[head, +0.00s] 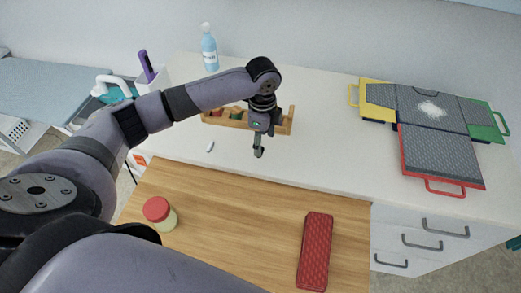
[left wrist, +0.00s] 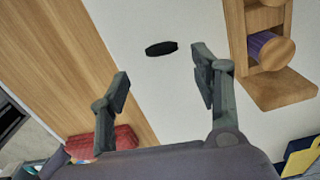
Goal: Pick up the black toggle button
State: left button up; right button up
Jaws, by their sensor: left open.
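A flat black oval (left wrist: 161,48), which looks like the black toggle button, lies on the white countertop in the left wrist view. It shows ahead of my left gripper (left wrist: 162,72), in the gap between the two spread fingertips and apart from both. In the head view my left gripper (head: 258,151) points down over the white counter, just in front of the wooden rack, open and empty. A small pale oval (head: 209,147) lies to its left; I cannot tell if it is the same piece. No black oval is clear in the head view. My right gripper is not seen.
A wooden rack (head: 226,119) with round pieces stands close behind the left gripper. A wooden board (head: 250,230) holds a red-lidded jar (head: 159,213) and a red case (head: 315,252). A spray bottle (head: 209,52) stands behind; coloured trays (head: 437,155) lie right.

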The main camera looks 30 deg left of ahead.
pick_arm(q)
notch_tip(320, 180, down, 4)
jog(key=shift+w+a+r+p, duration=0.15)
jog(key=shift+p, duration=0.6)
jog(key=shift+f, duration=0.6)
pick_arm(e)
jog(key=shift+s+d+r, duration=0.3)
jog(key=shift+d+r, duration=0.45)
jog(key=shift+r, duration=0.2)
pick_arm(q)
jog(key=shift+c, duration=0.4)
jog(key=c, duration=0.8)
jog(key=shift+o, duration=0.2)
jog(key=shift+r, duration=0.1)
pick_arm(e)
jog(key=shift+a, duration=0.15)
